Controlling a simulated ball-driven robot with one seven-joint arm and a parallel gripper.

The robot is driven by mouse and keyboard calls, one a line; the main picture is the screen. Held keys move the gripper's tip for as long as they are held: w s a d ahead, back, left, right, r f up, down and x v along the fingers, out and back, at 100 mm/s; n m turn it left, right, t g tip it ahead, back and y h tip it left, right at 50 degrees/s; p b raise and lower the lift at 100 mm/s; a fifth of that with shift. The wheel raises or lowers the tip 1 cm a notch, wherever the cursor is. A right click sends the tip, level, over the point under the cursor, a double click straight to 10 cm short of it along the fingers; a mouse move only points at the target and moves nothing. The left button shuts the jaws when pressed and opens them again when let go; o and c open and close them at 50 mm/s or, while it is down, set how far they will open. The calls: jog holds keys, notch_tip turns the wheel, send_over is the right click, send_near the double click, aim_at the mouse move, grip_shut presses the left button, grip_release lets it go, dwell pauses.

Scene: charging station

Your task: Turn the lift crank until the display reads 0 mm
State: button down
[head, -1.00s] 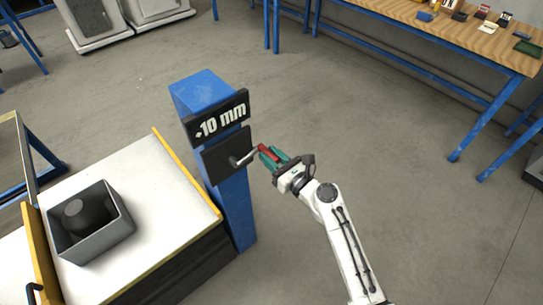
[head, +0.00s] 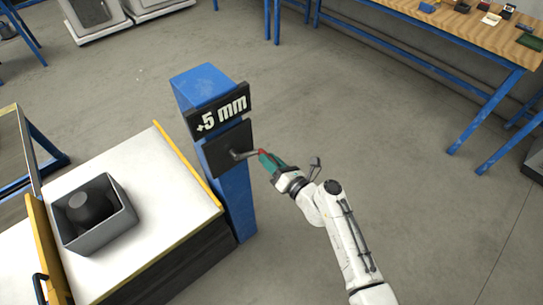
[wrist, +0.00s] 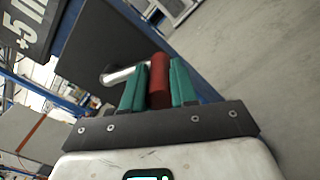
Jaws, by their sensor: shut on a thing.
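The display (head: 221,114) at the top of the blue post reads "+5 mm". Part of it also shows in the wrist view (wrist: 30,25). The lift crank (head: 245,155) has a metal arm on a dark plate (head: 227,149) below the display. In the wrist view its metal arm (wrist: 118,75) leads to a red handle (wrist: 159,78). My gripper (head: 266,160) is at the crank, with its green fingers on either side of the red handle. It is shut on the handle, which is mostly hidden by the fingers in the head view.
A white-topped table (head: 165,215) with a yellow edge stands left of the blue post (head: 238,200). A grey open box (head: 105,232) with a dark round object (head: 90,207) sits on it. A wooden workbench (head: 440,35) is at the upper right.

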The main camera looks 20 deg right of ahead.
jog(key=shift+a+f+m, duration=0.1)
jog(key=shift+f+m, duration=0.15)
jog(key=shift+m, duration=0.25)
jog(key=shift+f, duration=0.1)
jog(key=c, duration=0.9)
grip_release()
jog(key=shift+s, duration=0.15)
jog(key=v, duration=1)
jog(key=shift+s+p, duration=0.3)
jog(key=shift+p, duration=0.05)
